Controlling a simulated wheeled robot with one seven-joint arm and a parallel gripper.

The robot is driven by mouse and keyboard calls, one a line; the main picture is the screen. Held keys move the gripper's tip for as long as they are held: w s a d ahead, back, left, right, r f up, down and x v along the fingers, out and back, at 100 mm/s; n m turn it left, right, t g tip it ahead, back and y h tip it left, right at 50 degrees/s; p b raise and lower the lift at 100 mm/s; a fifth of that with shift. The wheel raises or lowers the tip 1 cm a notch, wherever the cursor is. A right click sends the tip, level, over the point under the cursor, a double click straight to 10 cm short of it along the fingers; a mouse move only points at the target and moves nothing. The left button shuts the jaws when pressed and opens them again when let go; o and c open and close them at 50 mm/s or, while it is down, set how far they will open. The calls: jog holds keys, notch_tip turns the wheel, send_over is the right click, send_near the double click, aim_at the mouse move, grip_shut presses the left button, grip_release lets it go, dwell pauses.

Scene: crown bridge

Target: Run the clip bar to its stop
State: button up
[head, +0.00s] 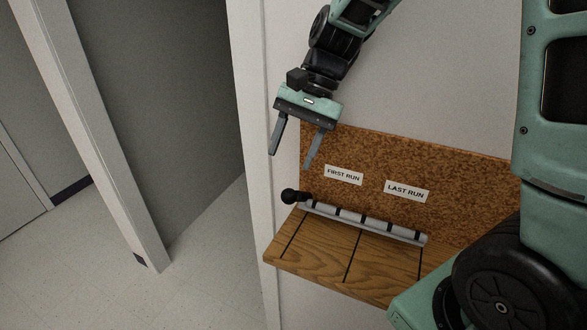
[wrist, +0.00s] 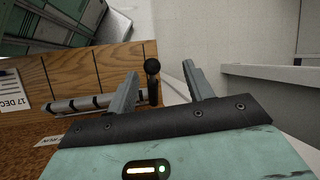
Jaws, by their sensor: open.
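The clip bar (head: 365,223) is a pale metallic bar with black bands, lying along the back of a wooden shelf at the foot of a cork board. A black ball knob (head: 289,196) stands out at its left end, near the shelf's left edge. My gripper (head: 289,160) is open and empty, above the knob and apart from it. In the wrist view the knob (wrist: 152,66) shows between the fingers of my gripper (wrist: 160,69), beyond them. The bar (wrist: 82,104) runs off to the left there, partly behind one finger.
The cork board (head: 440,170) bears labels FIRST RUN (head: 343,175) and LAST RUN (head: 407,191). A white wall edge and door frame (head: 105,140) stand left, with open floor (head: 80,260) between.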

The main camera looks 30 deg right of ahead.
jog(key=shift+r, duration=0.3)
